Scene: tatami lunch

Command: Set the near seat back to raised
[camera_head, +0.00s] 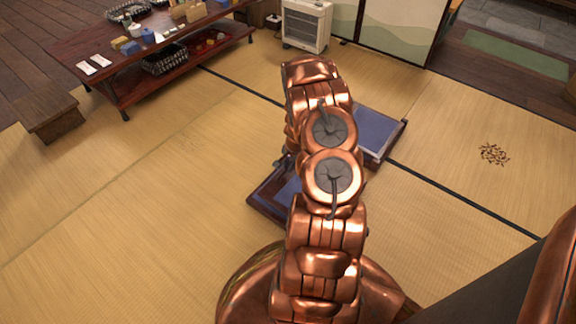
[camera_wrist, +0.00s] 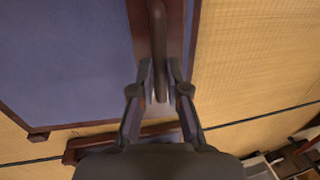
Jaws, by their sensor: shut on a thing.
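In the wrist view, a blue panel (camera_wrist: 60,60) in a dark reddish-brown wooden frame (camera_wrist: 175,35) fills the left half. A rounded brown bar (camera_wrist: 158,45) stands out along the frame. My gripper (camera_wrist: 159,82) has its two fingers closed on either side of this bar. In the head view, one blue, wood-framed part (camera_head: 268,195) shows left of my arm and another (camera_head: 378,132) shows right of it. My arm covers the space between, so I cannot tell how they join. Both look low and near flat. My gripper is mostly hidden there.
Tatami mats (camera_head: 140,190) lie open to the left and right. A low wooden table (camera_head: 120,75) with small items stands at the upper left, beside a wooden stool (camera_head: 52,118). A white heater (camera_head: 306,25) stands at the back. Dark scraps (camera_head: 494,154) lie on the right mat.

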